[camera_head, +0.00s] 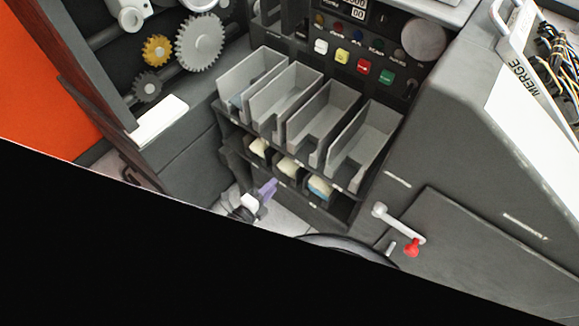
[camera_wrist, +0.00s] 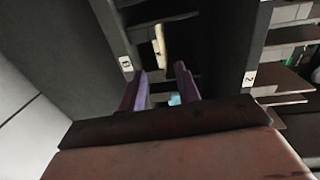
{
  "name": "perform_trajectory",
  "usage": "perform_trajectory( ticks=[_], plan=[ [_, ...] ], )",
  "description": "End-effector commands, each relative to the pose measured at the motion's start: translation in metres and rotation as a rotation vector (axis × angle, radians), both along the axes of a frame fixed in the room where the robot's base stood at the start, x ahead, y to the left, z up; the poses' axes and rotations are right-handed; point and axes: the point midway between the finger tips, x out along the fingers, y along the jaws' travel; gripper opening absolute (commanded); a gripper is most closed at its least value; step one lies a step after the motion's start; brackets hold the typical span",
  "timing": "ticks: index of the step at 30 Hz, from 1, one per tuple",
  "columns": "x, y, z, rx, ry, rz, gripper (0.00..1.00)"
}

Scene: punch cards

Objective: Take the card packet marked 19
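Several packets sit in the lower row of slots of the dark rack in the head view: a cream packet (camera_head: 258,147), another cream packet (camera_head: 288,168) and a blue and cream packet (camera_head: 320,187). No number 19 can be read on any of them. My gripper (camera_head: 268,188) has purple fingers and is in front of and below these slots. In the wrist view my gripper (camera_wrist: 161,72) is open, with a gap between its fingers. A cream strip (camera_wrist: 160,42) shows beyond the fingertips, and a small light blue patch (camera_wrist: 174,100) shows between the fingers.
Grey open trays (camera_head: 320,115) stand above the slots. White number labels mark the rack uprights, one reading 2 (camera_wrist: 250,78). A crank with a red knob (camera_head: 411,247) sticks out to the right. Gears (camera_head: 199,42) are at upper left.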

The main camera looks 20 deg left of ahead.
Motion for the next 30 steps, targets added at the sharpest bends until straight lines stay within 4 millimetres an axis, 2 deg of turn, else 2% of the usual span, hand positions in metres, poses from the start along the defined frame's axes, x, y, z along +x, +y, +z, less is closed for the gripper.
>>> perform_trajectory(
  ticks=[21, 30],
  plan=[
    [0.081, -0.029, -0.009, 0.000, -0.001, -0.002, 0.33],
    [0.101, -0.036, -0.011, -0.001, -0.001, 0.001, 0.33]
  ],
)
